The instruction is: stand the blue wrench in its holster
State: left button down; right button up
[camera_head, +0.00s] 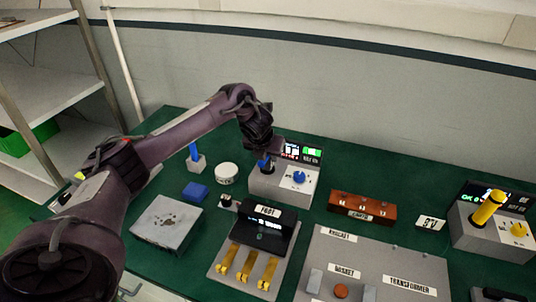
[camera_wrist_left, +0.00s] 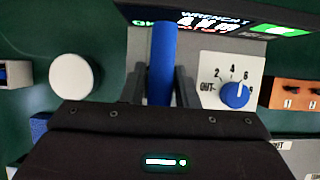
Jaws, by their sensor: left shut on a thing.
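The blue wrench (camera_wrist_left: 163,62) shows as a thick blue handle in the left wrist view. My left gripper (camera_wrist_left: 172,88) is shut on it, with one dark finger on each side. In the head view my left gripper (camera_head: 263,153) is above the left part of a grey station box (camera_head: 264,184), with a little blue (camera_head: 264,163) showing below it. The box has a blue dial (camera_head: 299,177) and a lit screen (camera_head: 303,151) reading WRENCH. The wrench's lower end is hidden, so I cannot tell whether it is seated in the box.
A small grey block with an upright blue piece (camera_head: 194,152), a white round object (camera_head: 227,173) and a blue block (camera_head: 195,192) lie left of the station. A brown block (camera_head: 361,208) is to the right. A yellow tool (camera_head: 488,208) stands tilted in another station.

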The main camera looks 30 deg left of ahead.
pick_arm(q)
jog(key=shift+f, duration=0.1)
dwell(0.4)
jog(key=c, duration=1)
grip_release()
jog(key=shift+c, duration=0.2)
jog(key=v, duration=0.7)
jog(key=shift+s+d+r, duration=0.1)
jog(key=shift+s+r, duration=0.15)
jog(key=shift+r, duration=0.1)
jog(key=shift+f, duration=0.1)
